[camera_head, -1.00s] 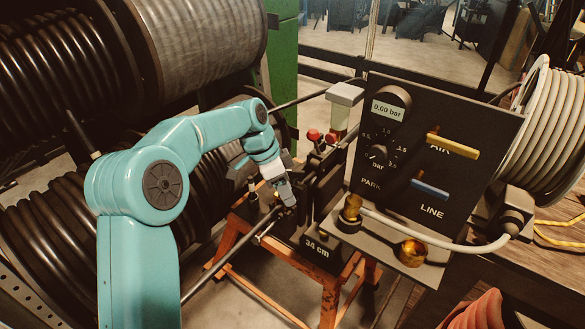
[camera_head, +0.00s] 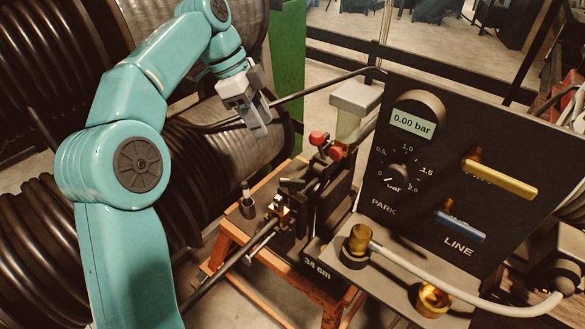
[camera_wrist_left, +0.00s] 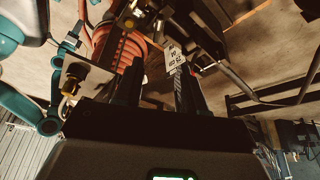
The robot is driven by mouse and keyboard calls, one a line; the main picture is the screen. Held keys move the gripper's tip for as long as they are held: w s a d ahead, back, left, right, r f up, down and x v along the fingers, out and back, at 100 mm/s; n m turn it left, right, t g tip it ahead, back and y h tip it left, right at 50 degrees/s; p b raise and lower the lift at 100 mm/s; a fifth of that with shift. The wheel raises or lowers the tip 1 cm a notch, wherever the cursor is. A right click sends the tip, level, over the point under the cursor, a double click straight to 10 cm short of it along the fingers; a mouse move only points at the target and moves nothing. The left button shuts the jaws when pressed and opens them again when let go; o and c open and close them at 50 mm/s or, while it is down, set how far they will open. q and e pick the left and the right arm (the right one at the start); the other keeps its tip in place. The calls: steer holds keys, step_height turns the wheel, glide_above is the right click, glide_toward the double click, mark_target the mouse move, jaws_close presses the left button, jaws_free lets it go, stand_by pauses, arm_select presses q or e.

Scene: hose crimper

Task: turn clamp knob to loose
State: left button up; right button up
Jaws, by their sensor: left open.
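The crimper (camera_head: 305,205) stands on an orange trestle, with a "34 cm" label low on its front. It carries two red knobs (camera_head: 318,138) on top, a brass fitting (camera_head: 279,208) at its left end and a small grey upright post (camera_head: 247,206) beside that. I cannot tell for sure which part is the clamp knob. My left gripper (camera_head: 257,118) is open and empty, up and left of the crimper, apart from it. In the left wrist view, its dark fingers (camera_wrist_left: 158,80) stand apart with nothing seen between them. My right gripper is not in view.
A black panel (camera_head: 385,235) with a 0.00 bar display, a dial, a yellow lever (camera_head: 500,180) and a blue lever (camera_head: 460,227) stands right of the crimper. A pale hose (camera_head: 430,275) runs along its front. Hose reels (camera_head: 55,235) fill the left.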

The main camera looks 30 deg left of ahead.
mark_target(292, 180)
arm_select(q)
steer(key=b+x, duration=0.5)
steer(key=x, duration=0.9)
steer(key=shift+s+d+f+b, duration=0.1)
steer(key=shift+d+f+b, duration=0.2)
steer(key=shift+f, duration=0.05)
steer(key=shift+d+f, duration=0.2)
steer(key=shift+f, duration=0.3)
jaws_close()
